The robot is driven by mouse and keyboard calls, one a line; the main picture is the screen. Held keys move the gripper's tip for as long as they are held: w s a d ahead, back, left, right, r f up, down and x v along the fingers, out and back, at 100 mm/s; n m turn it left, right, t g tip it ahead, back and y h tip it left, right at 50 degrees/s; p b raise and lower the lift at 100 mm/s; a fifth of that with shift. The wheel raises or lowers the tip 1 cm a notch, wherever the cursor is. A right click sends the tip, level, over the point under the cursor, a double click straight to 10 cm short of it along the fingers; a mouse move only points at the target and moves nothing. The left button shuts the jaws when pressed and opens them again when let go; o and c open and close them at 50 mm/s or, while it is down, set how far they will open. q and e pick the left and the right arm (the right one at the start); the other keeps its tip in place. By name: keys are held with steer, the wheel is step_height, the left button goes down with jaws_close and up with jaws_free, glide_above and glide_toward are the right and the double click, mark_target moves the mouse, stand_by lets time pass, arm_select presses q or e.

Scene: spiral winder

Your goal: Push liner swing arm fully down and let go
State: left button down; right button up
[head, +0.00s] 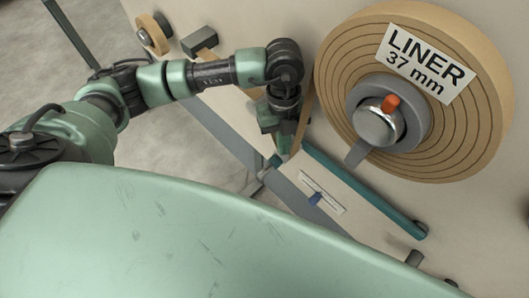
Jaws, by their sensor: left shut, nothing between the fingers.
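The teal swing arm (365,189) slants across the pale panel, from beside my gripper down to a dark round end at lower right. My left gripper (284,155) points down at the upper left end of this bar, shut with nothing held. I cannot tell whether its fingertips touch the bar. The large tan liner roll (342,113), labelled "LINER 37 mm", sits on a metal hub with an orange knob (391,103) at right. A tan strip runs from the roll's left side down behind my gripper. My right gripper is out of view.
A white marked plate (329,199) with a blue pointer (315,198) lies below the bar. A grey rail (222,130) runs diagonally behind my arm. A small tan roll (152,34) and a dark box (199,41) are at upper left. Dark pegs (414,258) stand at lower right.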

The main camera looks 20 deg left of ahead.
arm_select(q)
steer(key=shift+f+b, duration=1.65)
steer(key=shift+f, duration=0.8)
steer(key=shift+r, duration=0.1)
step_height(320, 180, up, 15)
steer(key=p, duration=1.1)
steer(key=shift+p, duration=0.3)
steer(key=shift+s, duration=0.15)
